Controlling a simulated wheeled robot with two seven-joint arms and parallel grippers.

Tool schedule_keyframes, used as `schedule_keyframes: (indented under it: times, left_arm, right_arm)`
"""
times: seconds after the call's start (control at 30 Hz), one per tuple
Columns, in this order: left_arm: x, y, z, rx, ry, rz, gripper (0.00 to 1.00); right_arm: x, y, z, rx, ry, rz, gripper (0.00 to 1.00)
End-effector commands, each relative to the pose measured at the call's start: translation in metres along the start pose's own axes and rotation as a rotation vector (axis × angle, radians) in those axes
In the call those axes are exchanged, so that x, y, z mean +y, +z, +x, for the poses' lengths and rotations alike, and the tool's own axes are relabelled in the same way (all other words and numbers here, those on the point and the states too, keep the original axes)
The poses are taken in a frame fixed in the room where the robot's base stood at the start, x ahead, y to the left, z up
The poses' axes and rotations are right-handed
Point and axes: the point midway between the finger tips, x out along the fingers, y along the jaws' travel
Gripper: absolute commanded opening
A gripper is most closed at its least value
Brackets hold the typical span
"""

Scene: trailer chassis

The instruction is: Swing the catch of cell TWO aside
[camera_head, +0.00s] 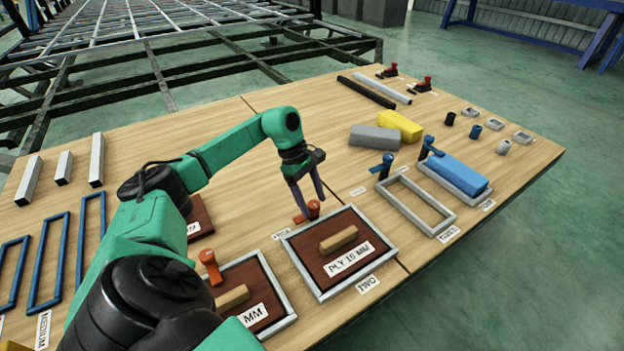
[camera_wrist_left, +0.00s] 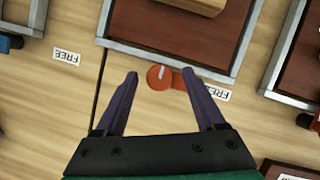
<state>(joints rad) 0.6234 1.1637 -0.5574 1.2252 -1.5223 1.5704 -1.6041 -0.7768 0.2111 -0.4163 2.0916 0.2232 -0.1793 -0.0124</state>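Cell TWO is a grey frame (camera_head: 347,292) with a brown panel labelled PLY 15 MM (camera_head: 322,262) and a wooden grip block (camera_head: 339,239). Its red-orange catch (camera_head: 313,208) stands at the far rim; it also shows in the left wrist view (camera_wrist_left: 160,77). The catch's arm lies along the outside of the rim and points towards a FREE label (camera_wrist_left: 215,93). My left gripper (camera_head: 309,207) is open and points down at the catch. In the wrist view its fingers (camera_wrist_left: 160,76) straddle the knob; the right finger overlaps the arm's end. Contact cannot be told. My right gripper is out of view.
Left of cell TWO is another framed panel with an orange catch (camera_head: 210,266). To the right, cells with blue catches (camera_head: 383,166) stand, one holding a blue block (camera_head: 456,174). Grey and yellow blocks (camera_head: 400,126) lie behind. Bare wood (camera_head: 250,215) lies beyond cell TWO.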

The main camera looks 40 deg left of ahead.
Motion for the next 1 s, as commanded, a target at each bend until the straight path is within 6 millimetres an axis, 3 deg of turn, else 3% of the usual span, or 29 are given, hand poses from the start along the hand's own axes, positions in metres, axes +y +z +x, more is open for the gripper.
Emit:
schedule_keyframes:
  times: [0.37, 0.47, 0.63, 0.8, 1.0]
  left_arm:
    - [0.001, 0.001, -0.008, 0.0, 0.002, -0.001, 0.72]
    - [0.001, 0.001, -0.025, 0.0, 0.004, -0.001, 0.72]
    - [0.001, 0.002, -0.073, 0.001, 0.005, -0.002, 0.72]
    - [0.001, 0.002, -0.118, -0.001, 0.005, -0.001, 0.72]
    - [0.0, 0.001, -0.144, -0.001, 0.002, -0.002, 0.72]
  right_arm:
    - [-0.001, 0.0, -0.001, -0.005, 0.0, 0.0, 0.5]
    - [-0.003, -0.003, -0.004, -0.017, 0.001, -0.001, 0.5]
    - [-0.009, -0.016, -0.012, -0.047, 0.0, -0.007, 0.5]
    - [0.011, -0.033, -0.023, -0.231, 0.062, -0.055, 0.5]
    - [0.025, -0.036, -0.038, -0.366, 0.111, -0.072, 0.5]
